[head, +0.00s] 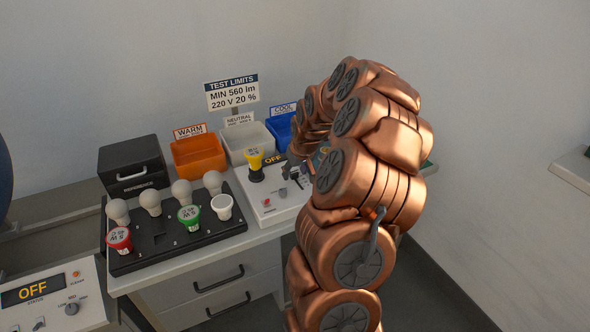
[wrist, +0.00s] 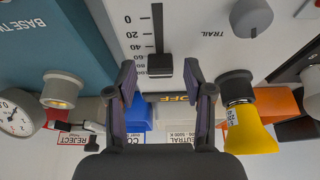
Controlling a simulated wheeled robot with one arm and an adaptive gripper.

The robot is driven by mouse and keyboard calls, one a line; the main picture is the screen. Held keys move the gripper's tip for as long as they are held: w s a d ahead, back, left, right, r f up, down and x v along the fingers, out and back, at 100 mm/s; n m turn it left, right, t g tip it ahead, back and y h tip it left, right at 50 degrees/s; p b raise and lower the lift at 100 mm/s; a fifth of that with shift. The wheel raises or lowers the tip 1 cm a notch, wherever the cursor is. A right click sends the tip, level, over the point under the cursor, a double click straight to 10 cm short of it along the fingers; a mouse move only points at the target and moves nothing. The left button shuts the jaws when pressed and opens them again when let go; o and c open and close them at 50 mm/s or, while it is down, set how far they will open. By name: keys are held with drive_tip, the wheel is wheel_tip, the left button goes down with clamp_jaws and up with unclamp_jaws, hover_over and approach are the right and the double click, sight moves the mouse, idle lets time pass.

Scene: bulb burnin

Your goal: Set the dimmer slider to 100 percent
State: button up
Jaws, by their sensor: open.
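The dimmer slider (wrist: 160,66) has a dark cap on a vertical slot in a white panel, seen in the wrist view. Printed numbers run from 0 at the top down through 20, 40 and 60. The cap sits low, near the 60 to 80 marks; its exact reading cannot be told. My gripper (wrist: 159,78) is open, with one finger on each side of the cap and visible gaps between. In the head view my copper arm covers part of the white control panel (head: 267,212), and the slider is not clear there.
A grey TRAIL knob (wrist: 252,17) and a yellow bulb (wrist: 251,130) on a socket are to the right. A teal unit (wrist: 50,40) and a gauge (wrist: 18,112) are to the left. A bulb tray (head: 150,262) and orange bin (head: 199,157) show in the head view.

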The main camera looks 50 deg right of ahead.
drive_tip(key=shift+f, duration=0.1)
clamp_jaws()
idle(0.4)
